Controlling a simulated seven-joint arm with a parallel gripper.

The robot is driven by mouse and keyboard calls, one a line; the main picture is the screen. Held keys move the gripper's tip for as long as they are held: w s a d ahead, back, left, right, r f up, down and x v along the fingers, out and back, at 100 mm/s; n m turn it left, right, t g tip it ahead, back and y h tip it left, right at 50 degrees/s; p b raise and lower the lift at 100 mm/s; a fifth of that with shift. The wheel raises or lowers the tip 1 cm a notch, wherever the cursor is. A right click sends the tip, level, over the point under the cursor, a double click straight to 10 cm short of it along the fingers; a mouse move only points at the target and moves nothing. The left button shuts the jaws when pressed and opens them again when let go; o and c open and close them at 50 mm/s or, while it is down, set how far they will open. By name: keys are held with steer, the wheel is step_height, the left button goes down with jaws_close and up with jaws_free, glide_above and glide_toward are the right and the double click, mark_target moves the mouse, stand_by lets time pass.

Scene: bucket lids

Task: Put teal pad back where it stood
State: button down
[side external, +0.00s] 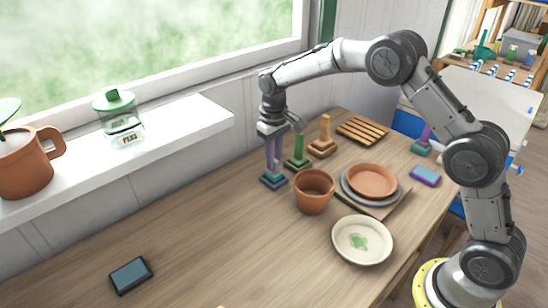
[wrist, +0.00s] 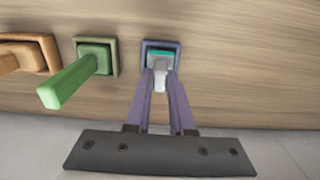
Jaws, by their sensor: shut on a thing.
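The teal pad (wrist: 162,54), a small teal block with a pale grey upright part, is between my gripper's fingertips (wrist: 160,82) in the wrist view. My gripper (side external: 273,166) is shut on it, pointing down, with purple fingers. The pad is over or in a dark purple-blue square base (wrist: 145,49); I cannot tell whether it touches. In the side view, this base (side external: 273,182) stands at the left end of a row, and the fingers hide most of the pad.
Close right are a green handled piece (side external: 298,158) and an orange one (side external: 321,146). A terracotta pot (side external: 314,197) is near. A purple-handled piece on a teal base (side external: 421,148) and a purple block (side external: 425,176) lie right. A dark slate-blue pad (side external: 130,275) lies front left.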

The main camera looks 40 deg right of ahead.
steer(key=shift+f, duration=0.1)
steer(key=shift+f, duration=0.25)
steer(key=shift+f, duration=0.1)
stand_by(0.4)
steer(key=c, duration=0.7)
jaws_free()
